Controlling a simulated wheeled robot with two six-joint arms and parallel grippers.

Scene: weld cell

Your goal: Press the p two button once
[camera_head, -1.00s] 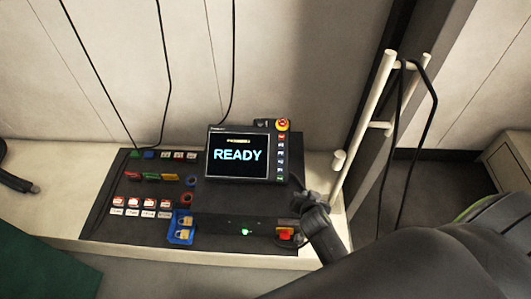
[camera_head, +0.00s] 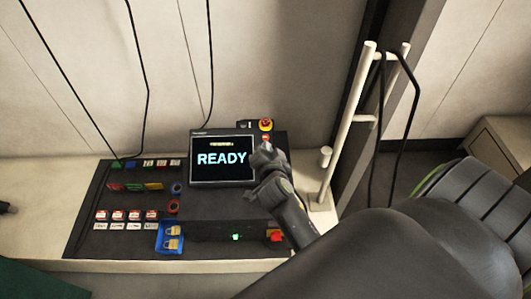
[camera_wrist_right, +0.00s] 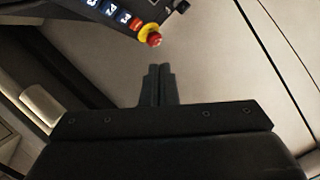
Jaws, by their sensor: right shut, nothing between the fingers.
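The control pendant (camera_head: 222,181) stands on the console with its screen reading READY. A strip of small buttons runs down its right side, mostly hidden in the head view by my right gripper (camera_head: 262,153). In the right wrist view, part of the button strip (camera_wrist_right: 109,10) shows at the top, with a red button and several blue ones. I cannot clearly read which is p two. My right gripper (camera_wrist_right: 160,70) is shut and empty. Its fingertips point toward the pendant's right edge, just below the red emergency stop (camera_wrist_right: 153,39) in that view. I cannot tell whether they touch anything.
The yellow-ringed emergency stop (camera_head: 265,125) sits above the button strip. The dark console panel (camera_head: 118,236) holds coloured buttons, white-labelled switches and a blue tray (camera_head: 166,248) with padlocks. A white post stand (camera_head: 342,140) with hanging cables rises to the right.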

